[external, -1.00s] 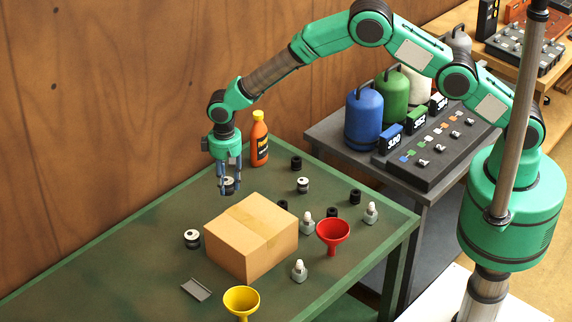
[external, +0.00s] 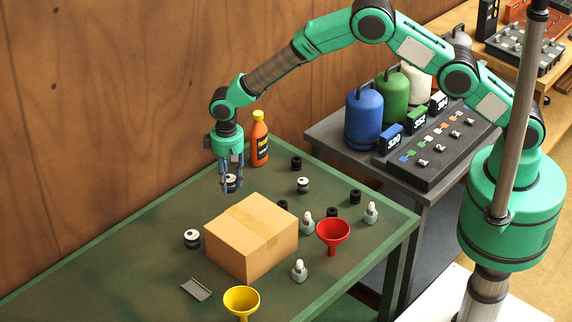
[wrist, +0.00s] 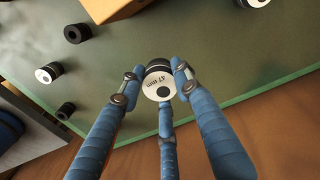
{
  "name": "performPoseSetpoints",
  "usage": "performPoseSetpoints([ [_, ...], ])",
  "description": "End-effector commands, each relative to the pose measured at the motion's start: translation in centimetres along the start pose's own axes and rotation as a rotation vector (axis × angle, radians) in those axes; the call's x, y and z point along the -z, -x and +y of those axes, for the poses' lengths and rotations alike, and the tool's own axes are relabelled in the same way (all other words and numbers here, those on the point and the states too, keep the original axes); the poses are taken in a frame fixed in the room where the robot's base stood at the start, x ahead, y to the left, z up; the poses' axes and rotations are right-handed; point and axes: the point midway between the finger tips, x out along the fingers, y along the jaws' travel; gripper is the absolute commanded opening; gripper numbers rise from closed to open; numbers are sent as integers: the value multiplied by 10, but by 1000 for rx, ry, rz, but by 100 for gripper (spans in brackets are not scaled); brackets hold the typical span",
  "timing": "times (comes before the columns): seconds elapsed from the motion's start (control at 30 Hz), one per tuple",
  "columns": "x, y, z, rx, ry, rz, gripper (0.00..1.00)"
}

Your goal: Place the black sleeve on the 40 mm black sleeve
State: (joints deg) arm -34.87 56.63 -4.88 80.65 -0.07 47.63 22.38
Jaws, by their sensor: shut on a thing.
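My gripper (external: 230,187) is shut on a black sleeve (external: 231,181) with a white end face, held above the table left of the cardboard box. In the wrist view, my gripper's blue fingers (wrist: 158,80) close around this sleeve (wrist: 158,85), and its white face seems to read "47 mm". Two similar white-faced black sleeves stand on the table, one behind the box (external: 302,185) and one left of it (external: 192,238). Plain black sleeves stand at the back (external: 296,163), at right (external: 355,196), near the red funnel (external: 331,211) and by the box (external: 283,205). I cannot read which is 40 mm.
The cardboard box (external: 250,236) fills the table's middle. An orange bottle (external: 259,139) stands near the wall. A red funnel (external: 333,232), a yellow funnel (external: 241,300), a grey bracket (external: 196,290) and several small grey-white bottles (external: 371,213) stand around. The table's left part is clear.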

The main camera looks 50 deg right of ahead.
Motion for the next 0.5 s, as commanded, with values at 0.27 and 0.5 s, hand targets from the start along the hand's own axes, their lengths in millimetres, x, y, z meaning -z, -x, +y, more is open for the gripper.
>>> performPoseSetpoints([
  [0.27,-23,1,32,0,-7,1,0],
  [0.5,-61,-1,74,0,-15,0,0],
])
